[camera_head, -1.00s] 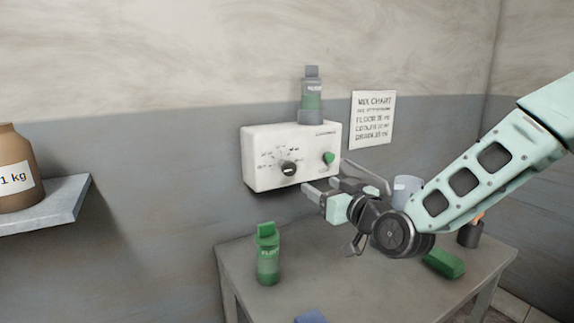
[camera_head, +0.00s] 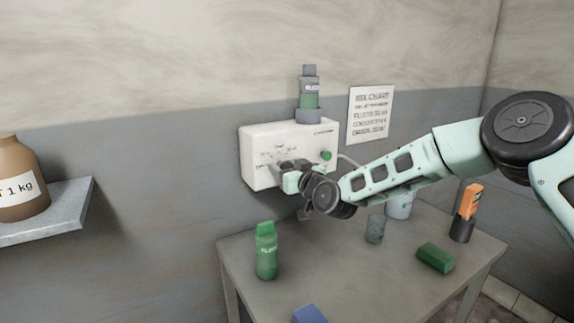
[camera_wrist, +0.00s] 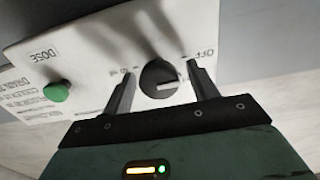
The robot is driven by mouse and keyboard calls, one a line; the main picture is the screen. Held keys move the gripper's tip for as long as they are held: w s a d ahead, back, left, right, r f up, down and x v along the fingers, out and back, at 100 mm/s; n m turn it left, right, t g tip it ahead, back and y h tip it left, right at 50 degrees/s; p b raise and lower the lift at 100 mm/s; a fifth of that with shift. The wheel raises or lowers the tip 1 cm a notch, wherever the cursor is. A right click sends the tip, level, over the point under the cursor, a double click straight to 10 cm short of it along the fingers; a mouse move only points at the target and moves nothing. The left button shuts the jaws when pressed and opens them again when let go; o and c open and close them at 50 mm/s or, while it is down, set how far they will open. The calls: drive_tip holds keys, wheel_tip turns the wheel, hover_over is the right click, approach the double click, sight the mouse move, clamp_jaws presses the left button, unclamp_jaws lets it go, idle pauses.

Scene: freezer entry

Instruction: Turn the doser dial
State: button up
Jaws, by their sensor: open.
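The white doser box (camera_head: 256,150) hangs on the wall above the table. Its dark round dial (camera_wrist: 159,79), with a pale pointer mark, shows in the wrist view; in the head view my gripper hides it. My gripper (camera_wrist: 163,84) is open, with one finger on each side of the dial. A gap shows between the dial and each finger; I cannot tell how deep the fingers reach. In the head view my gripper (camera_head: 288,174) is at the front of the box. A green button (camera_wrist: 56,91) sits on the same panel, and also shows in the head view (camera_head: 326,155).
A bottle (camera_head: 310,90) stands upside down on the box, beside a wall chart (camera_head: 370,114). The table (camera_head: 335,265) holds a green bottle (camera_head: 266,252), a green block (camera_head: 435,257), a glass (camera_head: 375,229) and an orange item in a dark holder (camera_head: 461,230). A shelf (camera_head: 60,212) is at left.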

drive_tip(key=c, duration=1)
